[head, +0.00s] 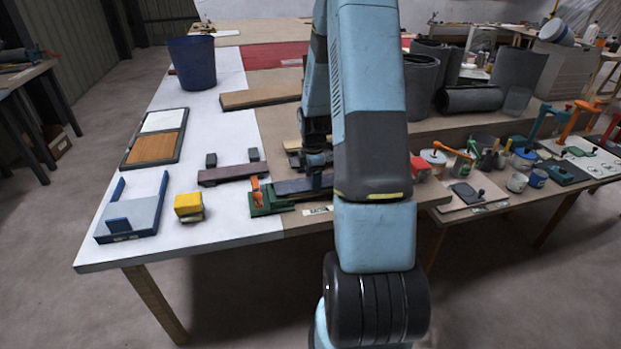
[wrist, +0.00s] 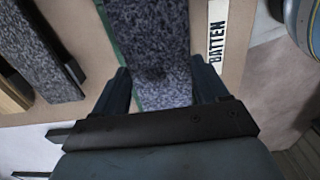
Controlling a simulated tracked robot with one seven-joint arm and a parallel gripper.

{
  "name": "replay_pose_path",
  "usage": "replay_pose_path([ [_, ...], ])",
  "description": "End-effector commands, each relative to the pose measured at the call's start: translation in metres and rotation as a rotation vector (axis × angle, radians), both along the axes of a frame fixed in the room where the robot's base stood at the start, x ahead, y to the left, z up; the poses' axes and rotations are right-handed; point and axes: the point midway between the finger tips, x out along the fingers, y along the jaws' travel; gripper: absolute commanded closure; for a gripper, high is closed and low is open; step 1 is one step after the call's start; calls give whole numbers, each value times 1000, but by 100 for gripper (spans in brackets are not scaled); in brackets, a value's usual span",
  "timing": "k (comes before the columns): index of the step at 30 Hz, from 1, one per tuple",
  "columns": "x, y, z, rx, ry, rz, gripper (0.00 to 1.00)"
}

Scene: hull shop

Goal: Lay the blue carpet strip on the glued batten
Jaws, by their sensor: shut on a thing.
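The blue-grey speckled carpet strip (wrist: 147,35) runs between the two fingers of my gripper (wrist: 162,88) in the wrist view; the gripper is shut on it. In the head view the strip (head: 292,186) lies over or just above the green fixture (head: 265,203), with its right part behind my arm. My gripper (head: 318,162) is partly hidden there too. Green edging shows beside the strip in the wrist view, and a BATTEN label (wrist: 217,45) lies to its right. The batten itself is mostly covered, and I cannot tell whether the strip touches it.
An orange clamp (head: 257,186) stands at the fixture's left end. A brownish bar (head: 231,174) with grey blocks lies behind left. Yellow blocks (head: 188,205), a blue-grey tray (head: 130,219) and a blue bin (head: 192,63) stand farther left. White tabletop between them is clear.

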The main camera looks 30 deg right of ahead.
Motion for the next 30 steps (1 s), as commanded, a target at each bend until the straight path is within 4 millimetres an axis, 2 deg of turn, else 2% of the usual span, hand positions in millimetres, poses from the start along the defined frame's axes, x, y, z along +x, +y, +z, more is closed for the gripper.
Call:
replay_pose_path([
  [23,0,0,-5,0,0,0,57],
  [24,0,0,-5,0,0,0,24],
  [30,0,0,-5,0,0,0,5],
])
